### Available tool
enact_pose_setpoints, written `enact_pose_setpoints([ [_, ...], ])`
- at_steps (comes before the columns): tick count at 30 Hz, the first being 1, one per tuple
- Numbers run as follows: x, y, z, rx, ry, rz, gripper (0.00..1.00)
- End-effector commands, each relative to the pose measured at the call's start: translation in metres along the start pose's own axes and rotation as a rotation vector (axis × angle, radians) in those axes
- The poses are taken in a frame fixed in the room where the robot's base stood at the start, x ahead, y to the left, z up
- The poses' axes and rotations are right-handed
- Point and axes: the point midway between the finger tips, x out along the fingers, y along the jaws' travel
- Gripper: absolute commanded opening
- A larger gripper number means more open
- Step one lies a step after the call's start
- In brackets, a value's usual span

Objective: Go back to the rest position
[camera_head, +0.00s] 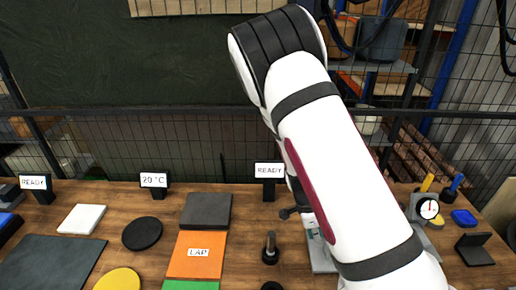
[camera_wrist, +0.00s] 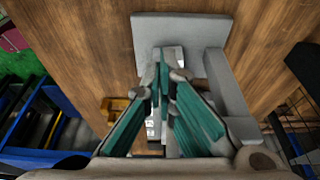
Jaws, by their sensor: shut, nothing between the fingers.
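My gripper (camera_wrist: 165,78) shows in the wrist view with its two teal-padded fingers together at the tips and nothing held between them. Below the fingertips is a grey fixture (camera_wrist: 180,28) with a flat plate and a raised bar on its right side. I cannot tell whether the fingertips touch it. In the head view my white arm rises from the lower right, bends at the top and comes down behind itself, so the gripper is mostly hidden. Part of a grey fixture (camera_head: 322,262) shows beside the arm on the bench.
The wooden bench (camera_head: 90,195) holds an orange LAP plate (camera_head: 185,265), a dark block (camera_head: 207,210), a black disc (camera_head: 142,233) and a dark upright post (camera_head: 270,248). A READY sign (camera_head: 269,170) stands near the arm. A dial gauge (camera_head: 428,209) is at the right. A mesh fence stands behind.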

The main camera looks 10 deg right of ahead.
Motion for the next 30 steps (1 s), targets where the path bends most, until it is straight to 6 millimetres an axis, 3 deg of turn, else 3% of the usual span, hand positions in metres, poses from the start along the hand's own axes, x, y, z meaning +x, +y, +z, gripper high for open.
enact_pose_setpoints([
  [5, -0.019, -0.003, 0.005, -0.047, -0.04, -0.01, 0.0],
  [15, -0.131, 0.0, 0.014, -0.406, -0.22, -0.13, 0.0],
  [23, -0.214, 0.023, 0.004, -0.728, -0.274, -0.29, 0.0],
  [30, -0.276, 0.059, -0.014, -1.032, -0.229, -0.454, 0.0],
])
